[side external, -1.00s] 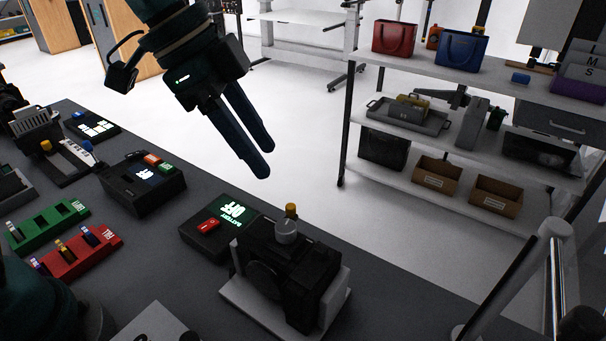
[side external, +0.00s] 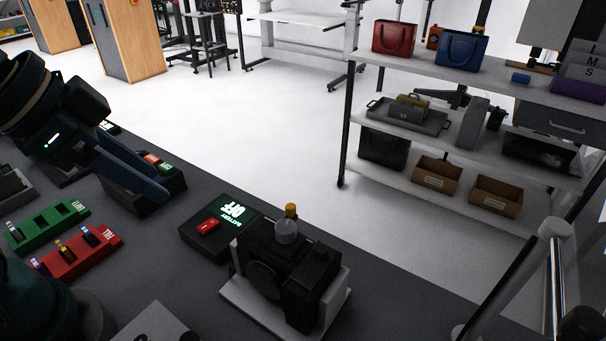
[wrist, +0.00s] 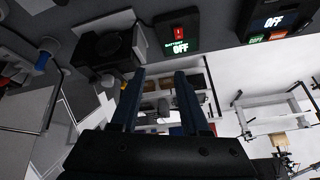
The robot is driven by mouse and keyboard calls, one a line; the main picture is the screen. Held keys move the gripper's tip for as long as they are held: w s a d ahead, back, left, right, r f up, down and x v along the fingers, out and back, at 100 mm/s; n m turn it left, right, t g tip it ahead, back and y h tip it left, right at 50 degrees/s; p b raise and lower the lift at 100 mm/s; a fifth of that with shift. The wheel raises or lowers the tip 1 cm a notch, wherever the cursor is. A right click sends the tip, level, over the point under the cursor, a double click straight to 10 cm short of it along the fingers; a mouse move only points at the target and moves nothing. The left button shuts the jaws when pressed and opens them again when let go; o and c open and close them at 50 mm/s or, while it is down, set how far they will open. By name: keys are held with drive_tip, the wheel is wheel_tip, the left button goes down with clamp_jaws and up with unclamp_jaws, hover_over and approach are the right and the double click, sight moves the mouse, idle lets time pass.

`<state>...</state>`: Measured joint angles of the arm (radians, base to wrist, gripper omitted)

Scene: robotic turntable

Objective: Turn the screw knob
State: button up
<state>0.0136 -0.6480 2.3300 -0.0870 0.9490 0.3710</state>
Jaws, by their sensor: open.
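A black device (side external: 300,285) stands on a white base (side external: 240,301) at the table's front edge. A clear piece with a yellow cap (side external: 291,210) stands upright on top of it, and a dark round disc (side external: 265,279) is on its near face. I cannot tell for sure which part is the screw knob. The device also shows at upper left in the wrist view (wrist: 103,48). My gripper (side external: 166,188) is open and empty, left of the device and apart from it. Its two fingers (wrist: 160,73) show spread in the wrist view, with nothing between them.
A black box with a red switch and an "OFF" display (side external: 214,243) sits left of the device. Another control box (side external: 172,184) is partly hidden behind my fingers. Green (side external: 45,226) and red (side external: 77,257) racks lie at left. Shelves stand beyond the table.

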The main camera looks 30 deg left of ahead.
drive_tip(key=shift+s+a+f+n+g+y, duration=0.15)
drive_tip(key=shift+s+a+f+n, duration=0.2)
drive_tip(key=shift+n, duration=0.65)
drive_tip(key=shift+s+a+f+n+g+y, duration=0.1)
drive_tip(key=shift+s+a+f+n+y, duration=0.3)
drive_tip(key=shift+n, duration=0.6)
drive_tip(key=shift+s+a+f+n+g+h, duration=0.15)
drive_tip(key=shift+s+n, duration=0.35)
drive_tip(key=shift+n, duration=0.5)
